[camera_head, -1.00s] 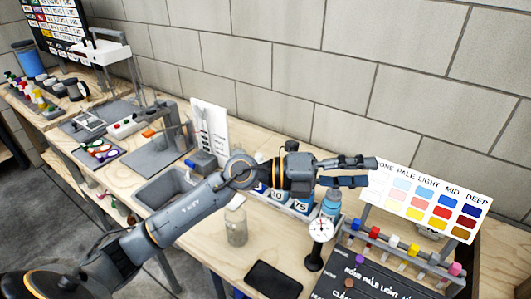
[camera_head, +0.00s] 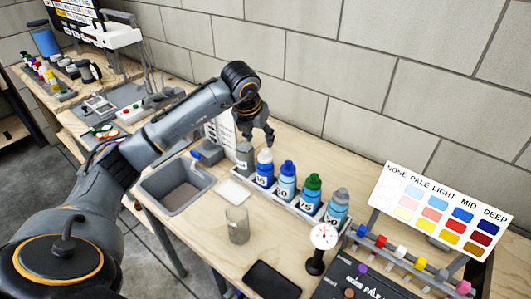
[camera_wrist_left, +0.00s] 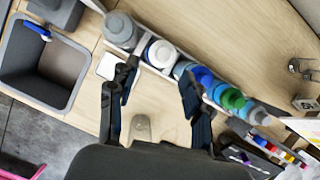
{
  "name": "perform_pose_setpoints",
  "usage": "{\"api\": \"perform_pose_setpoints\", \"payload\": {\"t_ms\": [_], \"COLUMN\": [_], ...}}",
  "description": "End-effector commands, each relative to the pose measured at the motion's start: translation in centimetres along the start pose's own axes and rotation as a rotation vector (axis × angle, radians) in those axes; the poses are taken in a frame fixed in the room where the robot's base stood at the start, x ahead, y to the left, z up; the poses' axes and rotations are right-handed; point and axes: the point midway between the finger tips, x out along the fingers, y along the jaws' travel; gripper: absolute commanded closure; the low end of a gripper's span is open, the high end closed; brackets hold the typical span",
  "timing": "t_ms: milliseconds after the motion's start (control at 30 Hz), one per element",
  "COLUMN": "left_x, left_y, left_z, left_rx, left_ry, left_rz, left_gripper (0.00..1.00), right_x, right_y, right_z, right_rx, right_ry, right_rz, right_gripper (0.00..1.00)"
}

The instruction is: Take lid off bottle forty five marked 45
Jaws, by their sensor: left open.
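A row of bottles stands upright in a light rack (camera_head: 292,208). From left to right they are a grey bottle (camera_head: 244,156), a blue bottle with a white lid (camera_head: 265,169), a blue-lidded bottle (camera_head: 287,181), a green-lidded bottle (camera_head: 312,195) and a pale blue bottle with a grey lid (camera_head: 338,207). The label numbers are too small to read surely, so I cannot tell which is 45. My left gripper (camera_head: 257,138) is open, pointing down above the left end of the row. In the left wrist view the white lid (camera_wrist_left: 161,53) shows just beyond and between the open fingers (camera_wrist_left: 158,72).
A sink (camera_head: 178,186) is left of the rack. A clear glass jar (camera_head: 237,226), a dark flat pad (camera_head: 272,280) and a round dial gauge (camera_head: 323,237) stand in front. A colour chart (camera_head: 440,210) is at the right. Bare bench lies behind the row.

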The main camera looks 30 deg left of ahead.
Motion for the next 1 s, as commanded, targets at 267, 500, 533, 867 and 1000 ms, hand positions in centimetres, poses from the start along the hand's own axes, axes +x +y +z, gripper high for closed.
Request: {"api": "perform_pose_setpoints", "payload": {"t_ms": [267,500,533,867,1000], "left_x": [2.2,5.7,6.1,7.1,7.0], "left_y": [-0.2,-0.7,-0.7,-0.6,-0.6], "left_z": [0.0,0.1,0.1,0.1,0.1], "left_rx": [0.001,0.000,0.000,0.001,0.001], "left_ry": [0.001,0.003,0.001,-0.002,-0.002], "left_rz": [-0.002,-0.002,-0.002,-0.002,-0.002], "left_gripper": [0.51,0.51,0.51,0.51,0.77], "right_x": [-0.8,-2.3,-2.4,-2.4,-2.4], "right_y": [0.0,0.1,0.0,-0.4,-0.5], "right_z": [-0.1,-0.4,-0.4,-0.7,-0.7], "right_rx": [0.001,0.001,0.001,0.003,0.003], "right_ry": [0.001,0.002,0.002,0.006,0.006], "right_rz": [0.000,0.000,0.000,-0.005,-0.006], "right_gripper": [0.60,0.60,0.60,0.60,0.60]}}
